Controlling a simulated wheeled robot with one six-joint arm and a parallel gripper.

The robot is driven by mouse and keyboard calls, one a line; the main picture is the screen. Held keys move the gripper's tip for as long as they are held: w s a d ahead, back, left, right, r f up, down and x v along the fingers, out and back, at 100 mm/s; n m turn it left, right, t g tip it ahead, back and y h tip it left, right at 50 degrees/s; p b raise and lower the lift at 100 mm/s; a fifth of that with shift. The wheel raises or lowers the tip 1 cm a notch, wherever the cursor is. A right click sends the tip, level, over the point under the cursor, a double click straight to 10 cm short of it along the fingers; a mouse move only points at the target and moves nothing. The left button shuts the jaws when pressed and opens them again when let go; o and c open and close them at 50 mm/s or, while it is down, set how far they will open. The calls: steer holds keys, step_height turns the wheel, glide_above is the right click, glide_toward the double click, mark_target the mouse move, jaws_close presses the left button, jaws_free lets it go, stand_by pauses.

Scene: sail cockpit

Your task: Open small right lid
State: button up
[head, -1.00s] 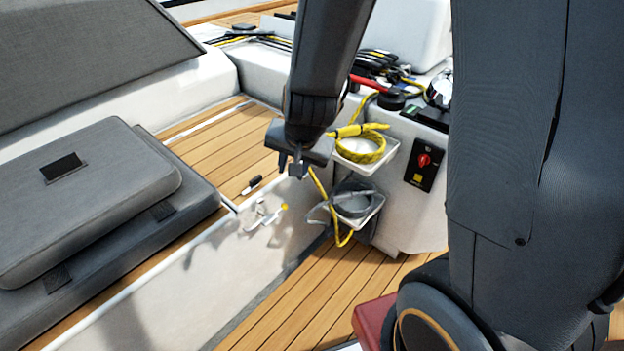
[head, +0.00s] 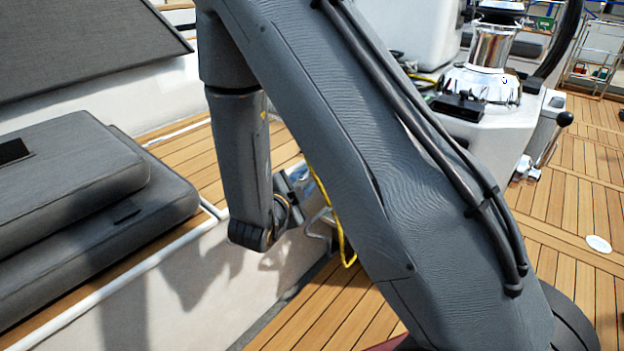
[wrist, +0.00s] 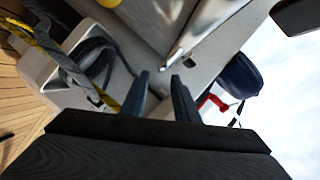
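My gripper (wrist: 161,84) shows in the wrist view with its two dark fingers apart and nothing between them. Just beyond the fingertips are a pale panel (wrist: 214,48), a small light-coloured piece (wrist: 172,58) and a small dark spot (wrist: 190,63). I cannot tell which surface is the small right lid. In the head view my own arm covers the gripper's fingers and most of the cockpit side panel.
In the wrist view an open pocket (wrist: 62,82) holding dark line lies left of my gripper, with yellow rope (wrist: 40,36) beside it. A red part (wrist: 211,103) lies to the right. In the head view, grey cushions (head: 70,175) are left and a winch (head: 492,50) is right.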

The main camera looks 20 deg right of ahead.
mark_target(312, 173)
steer(key=shift+b+x, duration=0.95)
steer(key=shift+x, duration=2.95)
steer(key=shift+c, duration=0.3)
jaws_close()
